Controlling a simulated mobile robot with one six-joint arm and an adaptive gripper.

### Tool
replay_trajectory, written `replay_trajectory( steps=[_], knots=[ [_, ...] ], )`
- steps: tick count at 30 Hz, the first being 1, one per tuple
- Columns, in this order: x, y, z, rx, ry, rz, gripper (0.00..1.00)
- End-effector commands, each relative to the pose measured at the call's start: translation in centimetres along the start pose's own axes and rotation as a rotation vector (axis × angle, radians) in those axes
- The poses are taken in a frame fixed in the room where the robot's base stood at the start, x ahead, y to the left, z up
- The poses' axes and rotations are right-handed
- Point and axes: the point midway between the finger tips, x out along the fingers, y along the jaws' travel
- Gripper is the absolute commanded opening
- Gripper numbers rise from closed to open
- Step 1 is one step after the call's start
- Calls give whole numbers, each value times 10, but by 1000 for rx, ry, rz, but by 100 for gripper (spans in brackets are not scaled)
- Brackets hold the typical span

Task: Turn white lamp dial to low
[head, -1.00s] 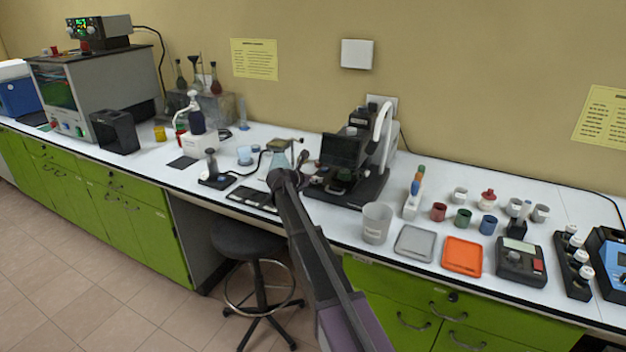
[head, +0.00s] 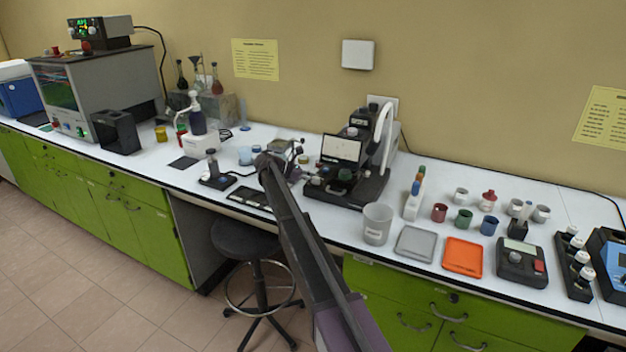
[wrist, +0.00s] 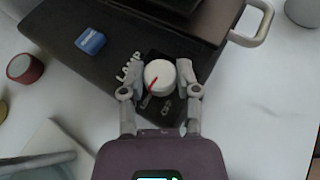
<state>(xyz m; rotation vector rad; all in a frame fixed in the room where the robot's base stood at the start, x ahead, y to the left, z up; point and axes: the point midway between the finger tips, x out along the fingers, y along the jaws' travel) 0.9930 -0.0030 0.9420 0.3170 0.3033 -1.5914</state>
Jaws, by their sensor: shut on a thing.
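The white lamp dial (wrist: 160,74) is round with a red pointer line. It sits on a black patch of a dark device base, beside pale letters reading LAMP, in the wrist view. In the head view my arm reaches the left side of the dark device (head: 348,185), and the dial cannot be made out there.
A blue cube-like piece (wrist: 90,41) sits on the device base, and a red round piece (wrist: 25,68) lies left of it. The device has a lit screen (head: 342,148). A clear beaker (head: 377,223) and a grey tray (head: 415,243) stand to its right.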

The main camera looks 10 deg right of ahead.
Motion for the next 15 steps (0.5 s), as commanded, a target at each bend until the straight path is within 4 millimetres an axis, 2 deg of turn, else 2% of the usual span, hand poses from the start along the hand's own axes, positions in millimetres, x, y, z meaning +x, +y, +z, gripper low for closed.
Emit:
replay_trajectory(
  steps=[1,15],
  knots=[
    [-1,6,0,5,-2,-5,0],
    [-1,4,0,18,-2,-32,0]
  ],
)
